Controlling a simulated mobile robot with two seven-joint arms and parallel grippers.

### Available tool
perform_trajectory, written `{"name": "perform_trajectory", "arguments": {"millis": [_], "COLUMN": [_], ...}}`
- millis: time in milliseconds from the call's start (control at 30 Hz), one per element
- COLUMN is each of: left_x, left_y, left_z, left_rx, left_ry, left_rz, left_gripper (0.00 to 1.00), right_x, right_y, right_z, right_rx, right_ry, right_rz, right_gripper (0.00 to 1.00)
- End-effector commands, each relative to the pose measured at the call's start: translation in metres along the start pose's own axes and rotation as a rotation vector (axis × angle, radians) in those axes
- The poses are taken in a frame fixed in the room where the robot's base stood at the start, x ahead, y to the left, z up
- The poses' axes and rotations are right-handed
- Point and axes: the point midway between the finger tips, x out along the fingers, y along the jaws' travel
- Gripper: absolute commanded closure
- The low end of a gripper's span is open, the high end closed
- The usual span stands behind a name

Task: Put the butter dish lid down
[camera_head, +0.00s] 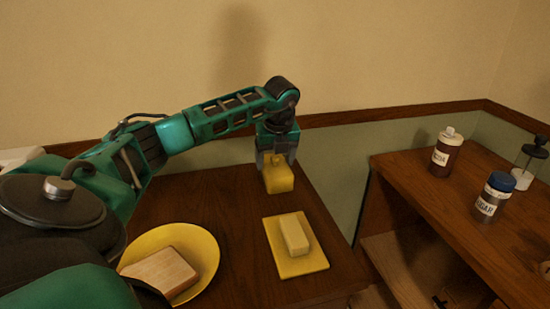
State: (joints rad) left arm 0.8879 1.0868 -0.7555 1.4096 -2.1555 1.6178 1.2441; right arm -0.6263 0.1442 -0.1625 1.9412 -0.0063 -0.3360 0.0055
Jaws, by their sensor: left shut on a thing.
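My left gripper (277,158) reaches in from the left and points down at the back of the dark wooden counter. It is shut on the yellow butter dish lid (279,180). The lid is behind the yellow butter dish base (301,267) in the picture; I cannot tell whether it touches the counter. A pale stick of butter (294,235) lies uncovered on the base. My right gripper is not in view.
A yellow plate (206,247) with a slice of bread (160,274) is at the front left. A separate wooden shelf unit (430,208) on the right holds a brown jar (446,155), a blue-capped sugar jar (491,200) and a glass jar (525,172). Bare counter (238,212) lies between plate and base.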

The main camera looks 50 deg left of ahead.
Motion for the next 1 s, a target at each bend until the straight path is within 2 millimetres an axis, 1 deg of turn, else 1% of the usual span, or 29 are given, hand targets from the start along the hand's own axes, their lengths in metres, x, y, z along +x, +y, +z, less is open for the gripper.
{"name": "perform_trajectory", "arguments": {"millis": [67, 100, 333, 567, 667, 767, 1000], "left_x": [0.003, 0.002, 0.002, 0.001, -0.004, -0.018, -0.071], "left_y": [0.0, 0.0, 0.0, 0.0, 0.0, 0.0, -0.001], "left_z": [-0.001, -0.001, -0.001, 0.0, 0.001, 0.001, 0.001], "left_rx": [0.0, 0.0, 0.0, 0.0, 0.0, 0.0, 0.0], "left_ry": [0.0, 0.0, 0.0, 0.0, 0.0, -0.001, -0.002], "left_rz": [0.0, 0.0, 0.001, 0.0, -0.001, -0.002, -0.005], "left_gripper": [0.6, 0.22, 0.0, 0.0, 0.0, 0.0, 0.0], "right_x": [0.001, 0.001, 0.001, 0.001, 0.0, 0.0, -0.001], "right_y": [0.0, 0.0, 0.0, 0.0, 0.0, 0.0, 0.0], "right_z": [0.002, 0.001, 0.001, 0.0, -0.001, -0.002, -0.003], "right_rx": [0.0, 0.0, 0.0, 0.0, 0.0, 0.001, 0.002], "right_ry": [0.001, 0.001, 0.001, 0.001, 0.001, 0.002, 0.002], "right_rz": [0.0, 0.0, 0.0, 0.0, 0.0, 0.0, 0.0], "right_gripper": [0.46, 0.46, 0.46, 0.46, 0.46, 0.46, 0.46]}}
